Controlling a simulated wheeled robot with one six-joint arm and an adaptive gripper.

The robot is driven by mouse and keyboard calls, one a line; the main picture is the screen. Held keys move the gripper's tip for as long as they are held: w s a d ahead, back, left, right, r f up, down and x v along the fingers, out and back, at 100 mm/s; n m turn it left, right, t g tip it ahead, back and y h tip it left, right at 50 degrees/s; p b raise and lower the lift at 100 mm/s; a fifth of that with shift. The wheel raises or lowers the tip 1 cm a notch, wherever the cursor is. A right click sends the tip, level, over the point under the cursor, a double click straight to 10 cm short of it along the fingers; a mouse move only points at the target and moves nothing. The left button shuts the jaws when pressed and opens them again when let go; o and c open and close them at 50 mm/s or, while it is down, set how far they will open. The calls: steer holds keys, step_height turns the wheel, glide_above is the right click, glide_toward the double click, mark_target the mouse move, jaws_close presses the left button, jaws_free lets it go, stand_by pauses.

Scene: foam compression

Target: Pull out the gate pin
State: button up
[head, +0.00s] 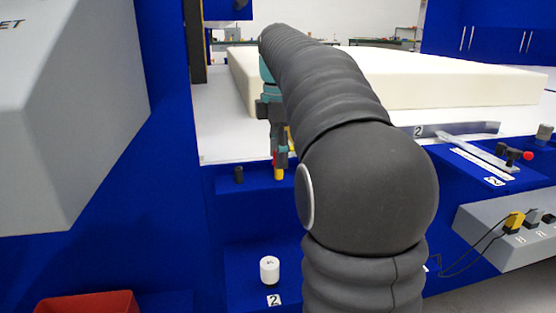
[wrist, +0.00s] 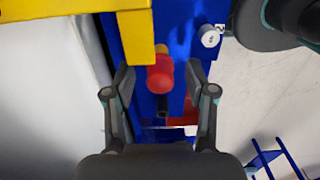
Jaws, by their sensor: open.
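The gate pin shows a rounded red head in the wrist view (wrist: 160,77), with yellow parts close by it. In the head view only a sliver of red (head: 275,160) and a yellow piece (head: 279,174) show beside my fingers. My gripper (wrist: 160,74) is open, with one finger on each side of the red head. I see gaps between the fingers and the head. In the head view my gripper (head: 281,154) points down at the blue ledge, partly hidden behind my arm. The pin's shaft is hidden.
A yellow bar (wrist: 138,38) stands close to the red head. A short black peg (head: 239,175) is left of the pin. A white knob (head: 269,270) sits lower down. A large cream foam block (head: 450,88) lies on the white table. A grey housing (head: 70,110) is at the left.

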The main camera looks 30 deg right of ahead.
stand_by(0.3)
jaws_close()
steer(key=shift+r, duration=0.2)
steer(key=shift+r+p, duration=2.7)
steer(key=shift+r, duration=0.15)
